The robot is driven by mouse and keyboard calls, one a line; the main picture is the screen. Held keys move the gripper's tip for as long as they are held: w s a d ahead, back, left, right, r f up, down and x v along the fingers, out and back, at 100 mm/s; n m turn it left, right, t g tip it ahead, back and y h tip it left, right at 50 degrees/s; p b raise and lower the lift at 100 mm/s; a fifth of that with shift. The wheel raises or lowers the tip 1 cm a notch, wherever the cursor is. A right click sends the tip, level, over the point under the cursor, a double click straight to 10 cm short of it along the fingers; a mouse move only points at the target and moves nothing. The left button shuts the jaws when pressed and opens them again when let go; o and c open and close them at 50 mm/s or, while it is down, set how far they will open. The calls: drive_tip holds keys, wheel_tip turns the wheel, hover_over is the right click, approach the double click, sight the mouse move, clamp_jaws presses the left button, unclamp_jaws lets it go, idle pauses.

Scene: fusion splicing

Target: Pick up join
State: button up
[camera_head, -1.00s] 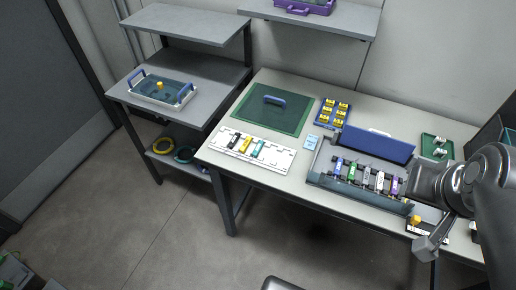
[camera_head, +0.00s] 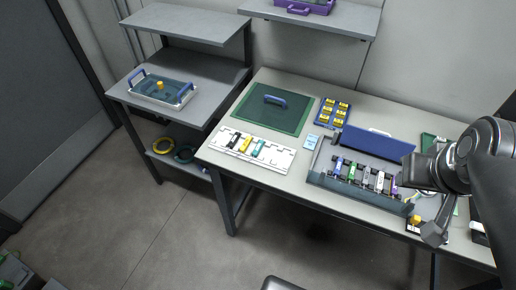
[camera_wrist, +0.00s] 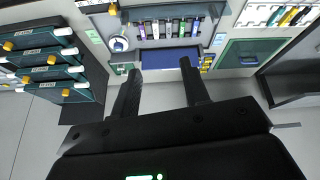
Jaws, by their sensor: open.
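No piece is plainly marked as the join. Several small coloured holders (blue, green, white, purple), possible candidates, stand in a row (camera_head: 363,176) in the grey tray (camera_head: 335,187) at the right of the table. In the wrist view the same row (camera_wrist: 168,28) shows at the top, beyond my fingers. My gripper (camera_wrist: 158,66) is open with nothing between its fingers. In the head view my wrist hangs over the tray's right end; the fingertips cannot be made out there.
A white board (camera_head: 277,157) with coloured pieces and a green mat (camera_head: 297,120) lie left of the tray. The tray's blue lid (camera_head: 379,145) stands behind it. A blue holder of yellow pieces (camera_head: 333,112) is near. A drawer rack (camera_wrist: 75,80) fills the wrist view's left.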

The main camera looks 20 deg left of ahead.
drive_tip(key=w+a+n+g, duration=0.2)
drive_tip(key=w+a+n, duration=0.7)
drive_tip(key=w+n, duration=0.15)
drive_tip(key=n+g, duration=0.3)
drive_tip(key=n, duration=2)
hover_over(258, 147)
drive_tip(key=f, duration=2.2)
drive_tip(key=shift+w+a+f, duration=0.1)
drive_tip(key=shift+w+f, duration=0.1)
drive_tip(key=shift+w, duration=0.1)
drive_tip(key=shift+s+f, duration=0.15)
drive_tip(key=shift+f, duration=1.4)
drive_tip(key=shift+s+f, duration=0.15)
drive_tip(key=shift+f, duration=1.4)
drive_tip(key=c, duration=0.9)
